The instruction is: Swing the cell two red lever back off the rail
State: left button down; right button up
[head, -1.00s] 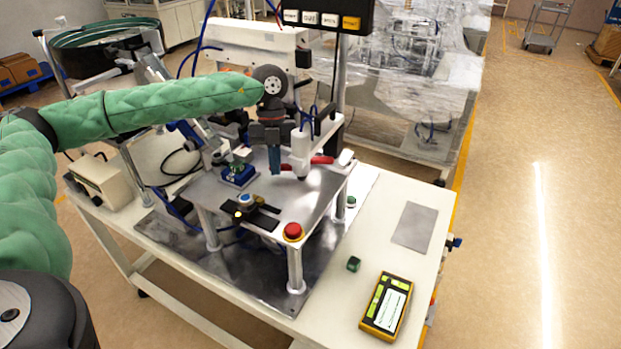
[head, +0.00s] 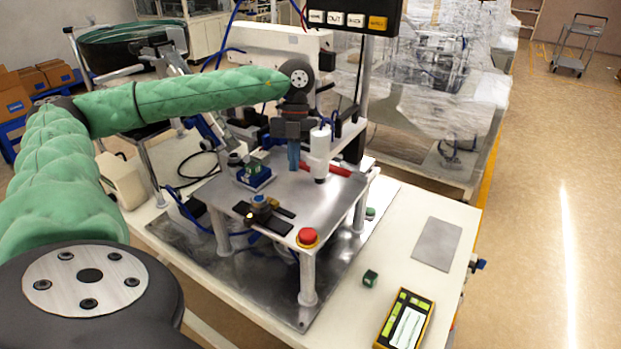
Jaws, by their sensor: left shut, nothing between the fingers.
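The red lever (head: 338,171) lies low over the metal plate (head: 285,190), behind a white upright cylinder (head: 319,153) that hides its middle. Its right end points toward the right front edge of the plate; a short red part shows left of the cylinder. My left gripper (head: 293,160) points down just left of the cylinder, fingers shut and empty, close to the lever's left part. I cannot tell whether they touch. My right gripper is out of view.
A red button (head: 307,237) sits at the plate's front corner.

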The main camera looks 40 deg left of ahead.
pick_arm(q)
jog(key=shift+w+a+r, duration=0.1)
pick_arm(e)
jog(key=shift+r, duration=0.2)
pick_arm(q)
jog(key=shift+a, duration=0.15)
jog(key=shift+a+r, duration=0.25)
jog(key=shift+a, duration=0.35)
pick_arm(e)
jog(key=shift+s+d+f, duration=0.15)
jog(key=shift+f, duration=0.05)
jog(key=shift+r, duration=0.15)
